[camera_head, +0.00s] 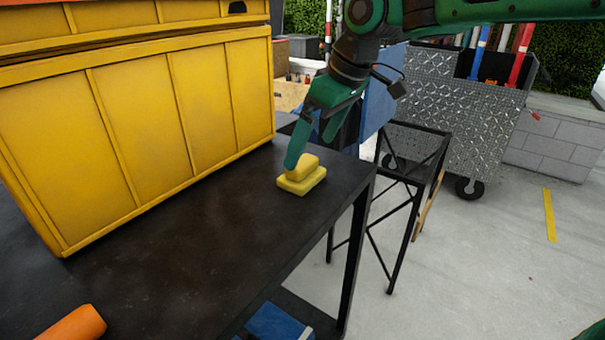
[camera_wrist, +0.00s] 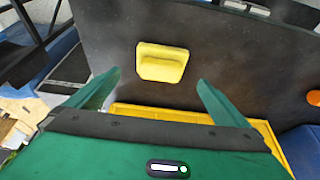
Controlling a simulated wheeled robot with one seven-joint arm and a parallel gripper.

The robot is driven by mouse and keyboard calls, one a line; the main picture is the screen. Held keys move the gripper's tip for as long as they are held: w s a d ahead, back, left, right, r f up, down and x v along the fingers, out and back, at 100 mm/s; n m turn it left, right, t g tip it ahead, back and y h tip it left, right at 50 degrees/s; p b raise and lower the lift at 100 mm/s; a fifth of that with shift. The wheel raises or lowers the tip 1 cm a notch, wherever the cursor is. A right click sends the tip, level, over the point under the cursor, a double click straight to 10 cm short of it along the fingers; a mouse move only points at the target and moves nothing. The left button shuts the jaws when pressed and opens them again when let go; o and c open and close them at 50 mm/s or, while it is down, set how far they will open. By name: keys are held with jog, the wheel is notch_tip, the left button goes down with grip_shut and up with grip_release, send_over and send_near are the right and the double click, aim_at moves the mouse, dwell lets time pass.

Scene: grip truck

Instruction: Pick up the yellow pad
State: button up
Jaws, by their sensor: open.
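The yellow pad (camera_head: 301,181) lies on the dark table near its right edge in the head view. It is a flat base with a raised, rounded block on top. In the wrist view the pad (camera_wrist: 161,63) sits on the table ahead of my fingertips, roughly centred between them. My green gripper (camera_head: 292,165) is beside and above the pad in the head view, with one finger overlapping its left side. In the wrist view my gripper (camera_wrist: 158,80) has its two fingers wide apart with nothing between them. I cannot tell if a finger touches the pad.
A large yellow bin (camera_head: 140,120) stands on the dark table (camera_head: 200,250) left of the pad. An orange object (camera_head: 75,325) lies at the front left. A black metal frame stand (camera_head: 415,165) and a diamond-plate cart (camera_head: 470,115) stand to the right. The table around the pad is clear.

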aim_at(303, 161)
jog(key=shift+x, duration=3.4)
jog(key=shift+w+a, duration=0.1)
jog(key=shift+a, duration=0.05)
jog(key=shift+r, duration=0.1)
jog(key=c, duration=1.2)
